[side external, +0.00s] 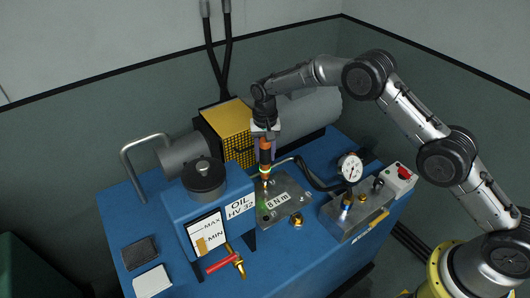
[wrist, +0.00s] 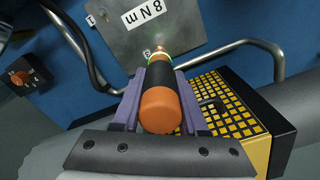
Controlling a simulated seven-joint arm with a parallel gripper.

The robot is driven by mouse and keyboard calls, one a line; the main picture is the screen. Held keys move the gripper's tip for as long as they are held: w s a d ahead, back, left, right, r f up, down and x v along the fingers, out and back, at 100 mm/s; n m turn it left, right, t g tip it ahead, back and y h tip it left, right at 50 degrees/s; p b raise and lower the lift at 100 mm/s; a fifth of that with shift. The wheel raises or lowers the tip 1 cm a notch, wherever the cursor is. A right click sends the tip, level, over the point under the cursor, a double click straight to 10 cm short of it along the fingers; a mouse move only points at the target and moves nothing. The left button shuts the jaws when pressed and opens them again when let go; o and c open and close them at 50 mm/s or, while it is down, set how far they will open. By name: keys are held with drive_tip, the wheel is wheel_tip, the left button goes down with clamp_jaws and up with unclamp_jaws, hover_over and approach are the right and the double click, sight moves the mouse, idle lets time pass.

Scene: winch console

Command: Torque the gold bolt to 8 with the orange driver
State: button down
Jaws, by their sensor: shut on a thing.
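My gripper (side external: 265,133) is shut on the orange driver (side external: 265,158), which has a black middle band. In the wrist view the driver (wrist: 160,108) sits between the two purple-grey jaws, its orange rear end toward the camera. The driver stands about upright over the grey plate (side external: 289,190) marked "8 Nm". A lit green ring shows near its lower end. The tip is at the plate's upper left part, with a small bright gold spot (wrist: 159,48) there; whether it is seated on the gold bolt I cannot tell.
The yellow grille box (side external: 228,128) stands close behind and left of the driver. The blue oil tank (side external: 213,203) is at the left, with a red-handled valve (side external: 223,264) in front. A gauge block (side external: 350,215) with a dial is at the right. A black hose runs between plate and gauge.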

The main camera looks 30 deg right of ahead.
drive_tip(key=shift+f, duration=0.7)
idle(0.8)
drive_tip(key=shift+s+f, duration=0.1)
drive_tip(key=shift+s, duration=0.05)
idle(0.6)
